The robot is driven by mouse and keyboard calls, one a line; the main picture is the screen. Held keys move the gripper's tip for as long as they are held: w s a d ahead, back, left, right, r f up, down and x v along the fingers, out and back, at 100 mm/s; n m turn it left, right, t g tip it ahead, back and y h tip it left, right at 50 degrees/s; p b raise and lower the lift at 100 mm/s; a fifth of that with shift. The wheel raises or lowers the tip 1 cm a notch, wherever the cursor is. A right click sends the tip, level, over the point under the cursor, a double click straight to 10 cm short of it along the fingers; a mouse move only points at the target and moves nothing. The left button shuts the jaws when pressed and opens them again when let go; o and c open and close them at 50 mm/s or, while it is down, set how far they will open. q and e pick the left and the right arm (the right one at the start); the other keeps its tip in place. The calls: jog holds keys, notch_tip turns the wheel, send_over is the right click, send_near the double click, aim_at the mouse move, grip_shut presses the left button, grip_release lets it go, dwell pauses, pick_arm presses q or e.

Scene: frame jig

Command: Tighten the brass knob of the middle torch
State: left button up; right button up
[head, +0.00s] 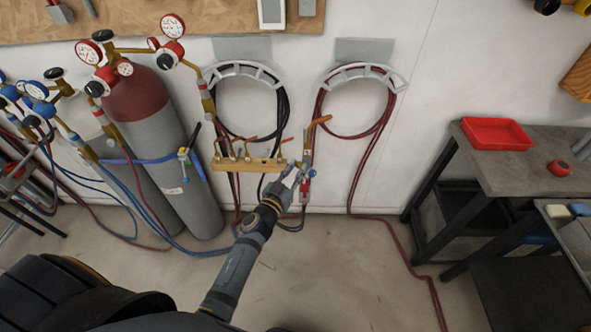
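A wooden rack (232,163) with several small brass fittings is in front of the wall, left of centre. My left gripper (294,176) is at the rack's right end, close beside that torch. Its fingertips overlap the torch in the picture, so I cannot tell whether they touch or grip anything. My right gripper is out of view.
Grey and red gas cylinders (188,184) with gauges stand at left. Coiled hoses hang on two wall holders (365,76). A red hose (413,262) crosses the floor. A workbench (480,165) with a red tray (495,133) stands at right. The floor between is mostly clear.

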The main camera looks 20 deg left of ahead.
pick_arm(q)
grip_shut()
